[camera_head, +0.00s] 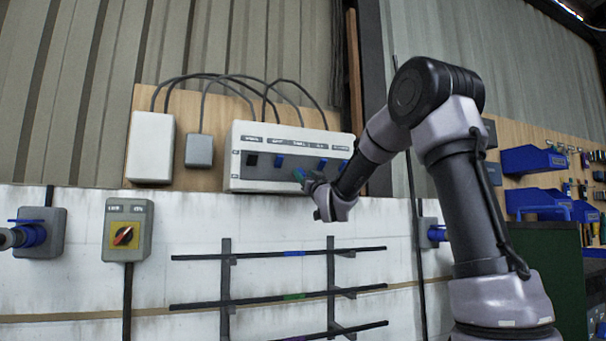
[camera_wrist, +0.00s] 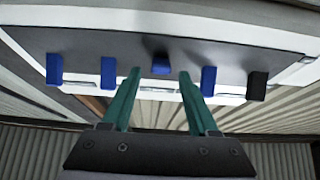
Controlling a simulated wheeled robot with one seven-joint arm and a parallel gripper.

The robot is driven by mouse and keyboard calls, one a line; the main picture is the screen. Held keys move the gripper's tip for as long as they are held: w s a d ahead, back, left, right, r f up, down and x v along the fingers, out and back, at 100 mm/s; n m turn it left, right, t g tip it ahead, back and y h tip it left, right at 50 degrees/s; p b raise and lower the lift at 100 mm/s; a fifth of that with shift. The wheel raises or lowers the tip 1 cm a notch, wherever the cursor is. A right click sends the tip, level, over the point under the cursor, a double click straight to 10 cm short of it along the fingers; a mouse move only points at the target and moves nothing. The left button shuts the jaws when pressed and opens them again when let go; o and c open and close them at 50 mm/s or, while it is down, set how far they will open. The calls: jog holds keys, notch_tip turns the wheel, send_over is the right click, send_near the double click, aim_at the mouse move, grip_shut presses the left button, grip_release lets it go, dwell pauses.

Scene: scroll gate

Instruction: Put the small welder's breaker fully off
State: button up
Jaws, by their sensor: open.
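A pale breaker box (camera_head: 236,172) on the wall holds a row of levers under small labels that I cannot read surely. I cannot tell which one is labelled for the small welder. In the head view the leftmost lever (camera_head: 252,160) is black and the others seen are blue. My gripper (camera_head: 300,174) is at the middle of the row and partly hides the lever there. Contact is not clear.
A blue lever (camera_wrist: 109,70) and another blue lever (camera_wrist: 208,80) stand close outside my fingertips. A grey box (camera_head: 199,150) and a white box (camera_head: 150,147) are left of the panel. A rack with rods (camera_head: 225,285) juts out below it.

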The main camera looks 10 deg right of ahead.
jog(key=v, duration=0.8)
jog(key=shift+d, duration=0.1)
jog(key=s+d+f+m+g+h, duration=0.1)
jog(key=s+f+g, duration=0.4)
jog(key=s, duration=0.6)
jog(key=s+d+f+m+g, duration=0.1)
jog(key=s+f+m+g, duration=0.2)
jog(key=s+f, duration=0.6)
jog(key=s+d+f+m+g+h, duration=0.1)
jog(key=s+d+f+m+g, duration=0.1)
jog(key=s+f+g, duration=0.5)
jog(key=s+g, duration=0.1)
jog(key=s, duration=0.5)
jog(key=shift+s+h, duration=0.3)
jog(key=shift+s, duration=0.1)
